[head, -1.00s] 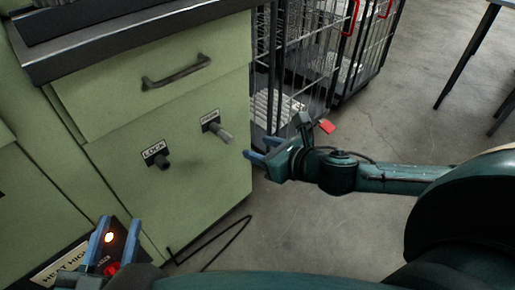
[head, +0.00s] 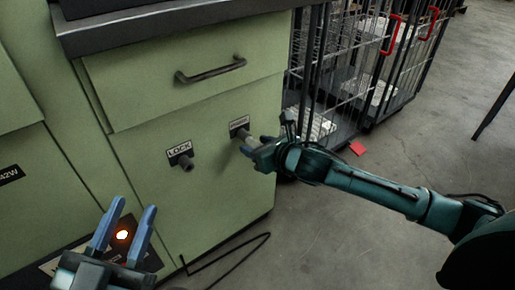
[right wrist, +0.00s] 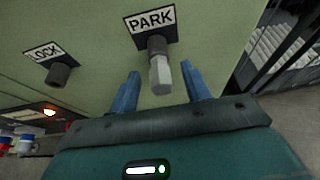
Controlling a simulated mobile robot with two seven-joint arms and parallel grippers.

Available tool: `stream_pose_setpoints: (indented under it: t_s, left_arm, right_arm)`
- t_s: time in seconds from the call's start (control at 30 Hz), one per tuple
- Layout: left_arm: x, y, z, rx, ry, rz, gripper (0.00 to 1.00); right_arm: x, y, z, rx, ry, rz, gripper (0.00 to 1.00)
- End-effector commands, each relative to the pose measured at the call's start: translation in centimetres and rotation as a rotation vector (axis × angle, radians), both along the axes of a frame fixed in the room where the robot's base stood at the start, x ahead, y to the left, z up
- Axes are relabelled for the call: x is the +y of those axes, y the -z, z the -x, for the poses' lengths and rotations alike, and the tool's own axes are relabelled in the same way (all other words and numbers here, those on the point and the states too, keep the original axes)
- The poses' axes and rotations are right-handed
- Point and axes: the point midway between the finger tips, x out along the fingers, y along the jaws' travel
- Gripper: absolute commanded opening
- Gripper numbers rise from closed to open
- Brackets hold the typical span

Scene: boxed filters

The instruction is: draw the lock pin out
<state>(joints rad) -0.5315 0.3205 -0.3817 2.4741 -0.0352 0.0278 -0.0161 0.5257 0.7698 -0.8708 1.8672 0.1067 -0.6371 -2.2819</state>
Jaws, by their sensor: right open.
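The grey pin (right wrist: 161,72) sits in the dark socket under the PARK label (right wrist: 150,25) on the green cabinet front and sticks out toward me. The LOCK socket (right wrist: 58,75), to its left, shows no pin; it is also in the head view (head: 184,162). My right gripper (right wrist: 161,80) is open, with one blue finger on each side of the pin's outer end and a gap on both sides. In the head view the right gripper (head: 248,147) partly hides the pin. My left gripper (head: 130,212) is open and empty, low in front of the cabinet.
A drawer handle (head: 211,71) is above the sockets. A lit orange lamp (head: 122,235) is on a dark panel at lower left. Wire cage carts (head: 350,75) stand right of the cabinet. A black cable (head: 235,248) lies below.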

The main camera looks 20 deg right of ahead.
Motion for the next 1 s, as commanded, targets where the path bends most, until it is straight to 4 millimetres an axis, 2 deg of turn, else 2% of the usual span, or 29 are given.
stream_pose_setpoints:
  t_s: [0.27,0.87,1.0]
  left_arm:
    - [0.05,-0.32,-0.10,-0.014,-0.001,-0.001,0.35]
    - [0.06,-0.18,-0.04,-0.011,-0.001,-0.002,0.35]
    - [-0.01,0.03,0.02,-0.003,0.000,-0.001,0.35]
  right_arm:
    - [0.04,0.02,-0.17,0.000,0.000,0.000,0.47]
    - [0.03,0.03,-0.14,0.000,0.000,0.000,0.00]
    - [0.00,-0.03,-0.07,-0.001,0.000,0.000,0.00]
